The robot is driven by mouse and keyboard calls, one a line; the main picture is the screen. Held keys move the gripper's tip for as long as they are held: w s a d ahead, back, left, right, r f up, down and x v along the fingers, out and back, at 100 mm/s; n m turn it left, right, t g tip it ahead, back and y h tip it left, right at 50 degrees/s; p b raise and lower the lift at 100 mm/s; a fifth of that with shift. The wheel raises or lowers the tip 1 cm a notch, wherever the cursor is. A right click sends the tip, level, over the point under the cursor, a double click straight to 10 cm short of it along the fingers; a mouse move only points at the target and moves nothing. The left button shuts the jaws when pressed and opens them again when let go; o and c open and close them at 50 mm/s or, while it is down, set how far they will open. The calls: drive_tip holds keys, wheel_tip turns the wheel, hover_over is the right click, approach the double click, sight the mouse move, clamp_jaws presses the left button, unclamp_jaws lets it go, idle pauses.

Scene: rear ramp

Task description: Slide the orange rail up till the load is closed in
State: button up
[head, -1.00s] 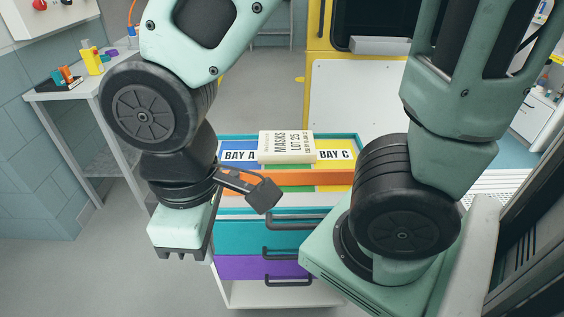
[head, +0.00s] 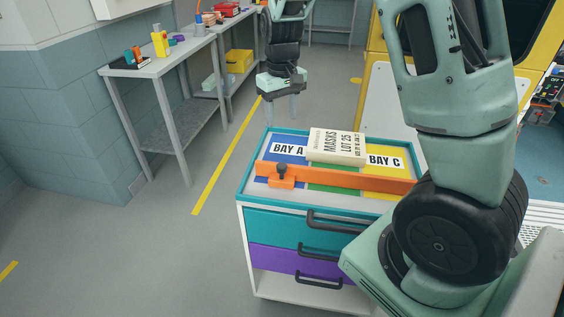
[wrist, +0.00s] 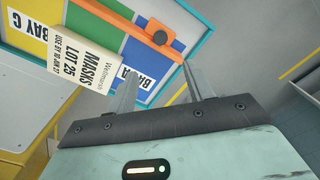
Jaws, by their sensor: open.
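The orange rail (head: 340,179) lies across the cart's top tray, on the near side of the load, with a dark knob on its left end block (head: 281,180). The load is a cream box (head: 337,147) marked MASKS LOT 25, lying over the middle green bay. In the wrist view a strip of green shows between the box (wrist: 88,62) and the rail (wrist: 125,27). My gripper (head: 280,108) is open and empty, fingers pointing down, behind the tray's far left edge. In the wrist view its fingers (wrist: 158,88) have nothing between them, near the BAY A end.
The tray has a raised teal rim (head: 246,178), with a blue BAY A field and a yellow BAY C field (head: 388,160). Drawer handles (head: 335,222) stick out in front. A grey table (head: 165,65) with small items stands at the left. The floor left of the cart is clear.

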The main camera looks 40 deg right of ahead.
sight(282, 165)
wheel_tip(282, 165, down, 16)
drive_tip(key=shift+f+p, duration=0.1)
drive_tip(key=shift+p, duration=0.7)
clamp_jaws()
drive_tip(key=w+d, duration=0.3)
drive_tip(key=w+d+b, duration=0.1)
drive_tip(key=w+d, duration=0.2)
drive_tip(key=shift+d, duration=0.35)
unclamp_jaws()
drive_tip(key=shift+s, duration=0.1)
